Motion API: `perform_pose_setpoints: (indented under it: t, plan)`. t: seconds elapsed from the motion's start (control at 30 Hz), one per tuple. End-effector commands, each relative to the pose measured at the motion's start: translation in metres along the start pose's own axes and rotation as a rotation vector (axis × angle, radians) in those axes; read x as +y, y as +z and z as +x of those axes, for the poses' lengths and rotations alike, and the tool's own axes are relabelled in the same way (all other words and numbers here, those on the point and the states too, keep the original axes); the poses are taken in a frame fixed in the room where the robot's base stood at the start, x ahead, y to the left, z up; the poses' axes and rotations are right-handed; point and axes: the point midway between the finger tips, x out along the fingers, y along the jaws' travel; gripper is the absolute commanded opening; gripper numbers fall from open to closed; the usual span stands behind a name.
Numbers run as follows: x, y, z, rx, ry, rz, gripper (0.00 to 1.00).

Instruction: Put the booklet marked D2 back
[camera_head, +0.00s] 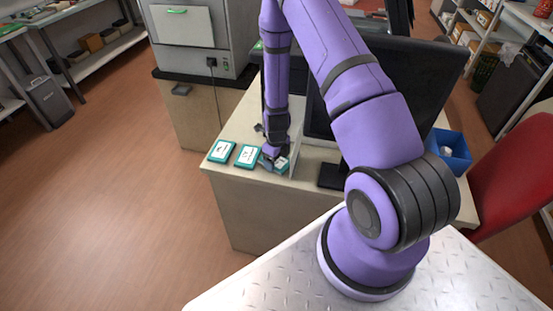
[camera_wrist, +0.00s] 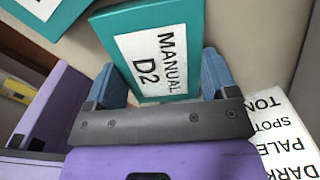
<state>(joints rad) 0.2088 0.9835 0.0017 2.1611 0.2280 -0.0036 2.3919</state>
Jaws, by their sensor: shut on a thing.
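The booklet marked D2 (camera_wrist: 162,45) has a teal cover with a white label reading "MANUAL D2". In the wrist view it lies between the two blue fingers of my gripper (camera_wrist: 160,72), which is shut on it. In the head view my gripper (camera_head: 273,160) is low over the front of the desk, and the held booklet (camera_head: 282,164) shows partly beneath it. I cannot tell whether the booklet touches the desk top. Two similar teal booklets lie to its left, a nearer one (camera_head: 247,156) and a farther one (camera_head: 221,151).
The beige desk (camera_head: 238,132) carries a black monitor (camera_head: 425,75) on the right. A white printed card (camera_wrist: 282,135) with words such as "PALE" and "DARK" is close to my gripper's right. A blue bin (camera_head: 450,150) and red chair (camera_head: 515,170) are farther right.

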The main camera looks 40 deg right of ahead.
Motion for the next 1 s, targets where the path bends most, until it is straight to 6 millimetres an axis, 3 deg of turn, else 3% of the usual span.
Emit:
perform_pose_setpoints:
  t: [0.27, 0.3, 0.37, 0.73, 1.0]
  plan:
    - [0.000, 0.000, 0.002, 0.000, 0.000, 0.000, 0.50]
    - [0.000, 0.000, 0.002, 0.000, 0.000, -0.001, 0.86]
    - [0.000, 0.000, 0.002, 0.000, 0.000, -0.001, 1.00]
    - [0.000, 0.000, -0.006, 0.000, -0.001, 0.000, 1.00]
    - [-0.001, 0.001, -0.047, -0.003, -0.003, 0.000, 1.00]
